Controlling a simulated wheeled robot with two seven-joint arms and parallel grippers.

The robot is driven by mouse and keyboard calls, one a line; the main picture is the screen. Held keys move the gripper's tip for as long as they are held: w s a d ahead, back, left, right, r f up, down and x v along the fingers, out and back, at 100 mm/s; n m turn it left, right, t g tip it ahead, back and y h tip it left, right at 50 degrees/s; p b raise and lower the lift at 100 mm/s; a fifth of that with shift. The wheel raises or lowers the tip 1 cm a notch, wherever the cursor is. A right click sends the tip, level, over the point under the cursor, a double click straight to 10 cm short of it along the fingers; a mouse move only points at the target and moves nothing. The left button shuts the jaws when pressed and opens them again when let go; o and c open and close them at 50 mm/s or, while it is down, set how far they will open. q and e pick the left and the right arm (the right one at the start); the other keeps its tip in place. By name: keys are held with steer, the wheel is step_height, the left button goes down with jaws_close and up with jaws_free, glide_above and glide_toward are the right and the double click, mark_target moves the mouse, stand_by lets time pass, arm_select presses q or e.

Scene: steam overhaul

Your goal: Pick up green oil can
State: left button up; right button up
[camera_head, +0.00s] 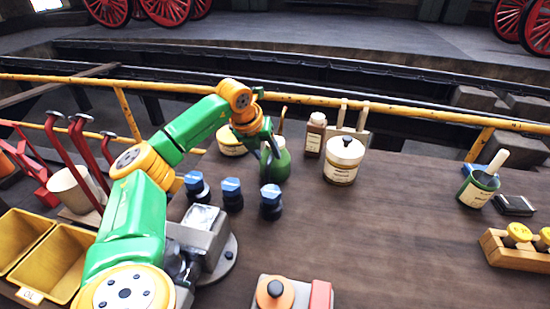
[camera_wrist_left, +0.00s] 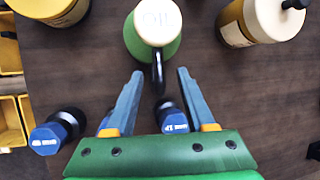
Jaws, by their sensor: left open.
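The green oil can (camera_head: 281,165) stands on the brown workbench (camera_head: 400,220), partly hidden behind my left gripper in the head view. In the left wrist view the green oil can (camera_wrist_left: 170,48) shows its cream top, marked OIL, and a black handle pointing toward me. My left gripper (camera_head: 268,150) is open beside the can. In the left wrist view the two fingers of the left gripper (camera_wrist_left: 159,76) are spread, with the handle's near end between their tips. I cannot tell whether they touch it. My right gripper is not in view.
Several blue-capped black pieces (camera_head: 231,194) stand just in front of the can. A yellow-banded tin (camera_head: 230,142) is left of it, a brown bottle (camera_head: 315,135) and a black-knobbed cream jar (camera_head: 343,160) right. The bench's middle right is clear. A yellow railing (camera_head: 400,112) runs behind.

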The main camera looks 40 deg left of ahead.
arm_select(q)
steer(key=shift+w+a+f, duration=0.15)
steer(key=shift+w+f, duration=0.25)
steer(key=shift+f, duration=0.15)
steer(key=shift+w+a+f, duration=0.15)
steer(key=shift+w+f, duration=0.2)
steer(key=shift+f, duration=0.15)
steer(key=shift+s+d+r, duration=0.1)
steer(key=shift+s+r, duration=0.05)
steer(key=shift+s, duration=0.05)
jaws_close()
stand_by(0.3)
